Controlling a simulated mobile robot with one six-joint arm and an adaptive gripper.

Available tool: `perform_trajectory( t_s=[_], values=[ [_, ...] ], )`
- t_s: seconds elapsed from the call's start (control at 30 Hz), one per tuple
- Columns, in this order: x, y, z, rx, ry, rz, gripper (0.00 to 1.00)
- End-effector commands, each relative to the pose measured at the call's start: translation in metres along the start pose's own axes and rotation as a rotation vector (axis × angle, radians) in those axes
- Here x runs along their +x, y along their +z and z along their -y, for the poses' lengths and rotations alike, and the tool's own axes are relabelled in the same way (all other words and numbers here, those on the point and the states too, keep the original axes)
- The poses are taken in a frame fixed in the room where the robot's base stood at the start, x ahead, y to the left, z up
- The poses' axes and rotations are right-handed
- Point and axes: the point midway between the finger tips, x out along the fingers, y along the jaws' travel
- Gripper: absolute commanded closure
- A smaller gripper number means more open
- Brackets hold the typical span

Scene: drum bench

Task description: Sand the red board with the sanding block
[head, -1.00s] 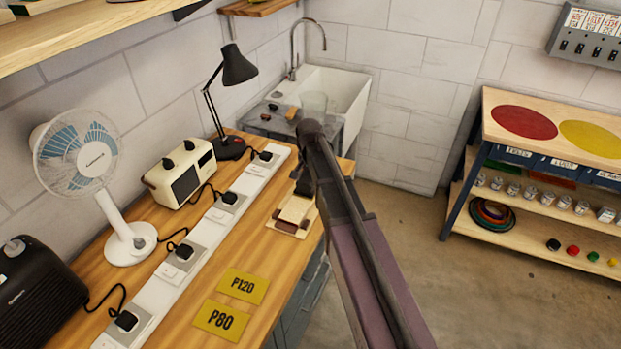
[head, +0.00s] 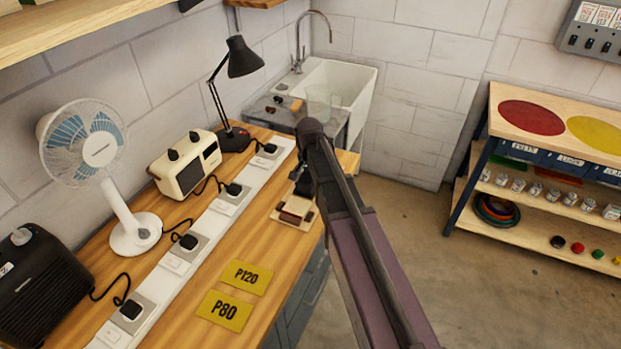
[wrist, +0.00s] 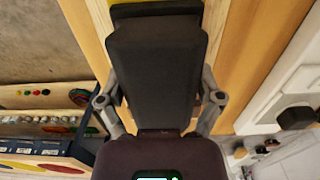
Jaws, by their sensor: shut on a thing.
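The red board (head: 296,207) shows as a small dark red patch in a pale wooden holder on the bench, just below my gripper. My gripper (head: 303,188) is over the far part of the board, pointing down, shut on the sanding block. The block is mostly hidden by the gripper and arm, so I cannot make out its outline or its contact with the board. In the wrist view my gripper (wrist: 158,95) shows a dark body with grey finger links on both sides; its fingertips and the block are hidden behind it.
Yellow P120 (head: 247,277) and P80 (head: 224,311) cards lie on the bench nearby. A white socket strip (head: 200,232) runs along it, with a fan (head: 84,148), radio (head: 186,162) and lamp (head: 242,57) behind. A sink (head: 345,88) stands beyond; a shelf rack (head: 545,150) stands right.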

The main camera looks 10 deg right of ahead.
Motion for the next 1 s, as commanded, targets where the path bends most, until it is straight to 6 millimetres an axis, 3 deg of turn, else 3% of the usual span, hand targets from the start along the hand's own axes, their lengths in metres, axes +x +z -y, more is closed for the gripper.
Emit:
perform_trajectory(
  t_s=[0.27,0.67,1.0],
  values=[
    [0.001,0.007,-0.001,-0.002,0.001,0.007,0.76],
    [-0.002,0.036,-0.001,-0.002,0.001,0.005,0.76],
    [-0.003,0.037,0.000,-0.001,0.000,0.003,0.77]
  ],
)
